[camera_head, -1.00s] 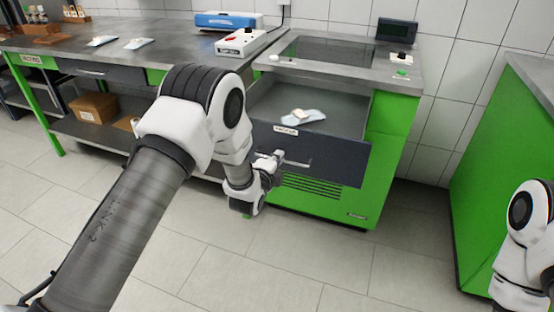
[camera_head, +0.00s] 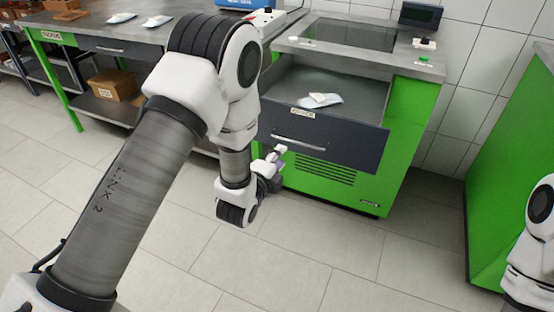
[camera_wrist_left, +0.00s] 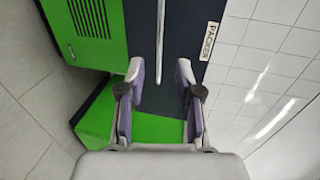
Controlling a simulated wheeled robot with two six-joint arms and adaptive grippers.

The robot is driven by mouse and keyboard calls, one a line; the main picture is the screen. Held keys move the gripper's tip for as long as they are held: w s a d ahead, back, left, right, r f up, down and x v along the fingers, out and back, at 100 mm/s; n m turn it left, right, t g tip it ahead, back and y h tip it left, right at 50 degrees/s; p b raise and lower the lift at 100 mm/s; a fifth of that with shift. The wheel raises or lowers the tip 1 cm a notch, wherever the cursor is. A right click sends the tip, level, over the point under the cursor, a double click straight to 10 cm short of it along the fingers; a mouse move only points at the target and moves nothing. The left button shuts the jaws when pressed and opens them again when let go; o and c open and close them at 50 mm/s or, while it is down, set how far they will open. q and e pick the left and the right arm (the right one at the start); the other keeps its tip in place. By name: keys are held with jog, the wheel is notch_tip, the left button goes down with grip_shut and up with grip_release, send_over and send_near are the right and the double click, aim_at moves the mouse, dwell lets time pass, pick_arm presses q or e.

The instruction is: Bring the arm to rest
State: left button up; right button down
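My left gripper (camera_head: 277,155) is off the left end of the drawer front in the head view, apart from the handle. The dark drawer (camera_head: 345,140) of the green bench stands pulled open. Its bar handle (camera_head: 299,143) is free; it also shows in the left wrist view (camera_wrist_left: 160,35), ahead of the fingers. A pale packet (camera_head: 320,100) lies in the drawer. My right gripper is out of view; only part of that arm shows at the lower right.
The green bench (camera_head: 388,170) stands behind the drawer. A long grey worktable (camera_head: 110,32) with packets on it runs to the left, a cardboard box (camera_head: 113,84) on its lower shelf. Another green cabinet (camera_head: 515,180) is at the right. The floor in front is clear.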

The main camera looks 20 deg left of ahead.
pick_arm(q)
jog(key=shift+s+r, duration=0.1)
jog(key=shift+s, duration=0.45)
jog(key=s+a+f+n+g, duration=0.3)
jog(key=s+f+n+g, duration=0.7)
jog(key=s+f, duration=1.45)
jog(key=s+n+g, duration=0.6)
jog(key=s+n, duration=0.3)
jog(key=s, duration=0.1)
notch_tip(320, 180, up, 14)
jog(key=p, duration=1.3)
jog(key=shift+w+d+y+p, duration=0.2)
jog(key=shift+w+y+p, duration=0.1)
jog(key=shift+p, duration=0.1)
